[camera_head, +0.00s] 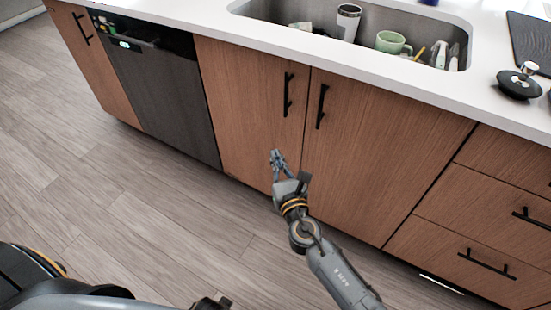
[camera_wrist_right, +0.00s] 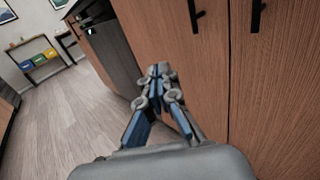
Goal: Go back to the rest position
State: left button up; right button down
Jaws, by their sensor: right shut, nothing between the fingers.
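My right gripper (camera_head: 277,156) is in front of the wooden cabinet doors below the sink in the head view. Its fingers are together and hold nothing. In the right wrist view the shut fingertips (camera_wrist_right: 160,70) point toward the cabinet front, with a door close on the right. I cannot tell whether they touch it. My left gripper cannot be made out; only dark and grey parts of my own body show at the lower left of the head view.
The sink (camera_head: 285,12) holds a steel tumbler (camera_head: 348,22), a green mug (camera_head: 392,42) and utensils. Black handles (camera_head: 288,95) stick out from the doors. A dark dishwasher (camera_head: 160,90) is at left. A shelf (camera_wrist_right: 38,58) stands far off. The floor (camera_head: 120,220) at left is clear.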

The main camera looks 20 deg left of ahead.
pick_arm(q)
jog(key=shift+s+f, duration=0.15)
jog(key=shift+s, duration=0.05)
pick_arm(e)
jog(key=shift+s+a, duration=0.1)
jog(key=shift+s, duration=0.35)
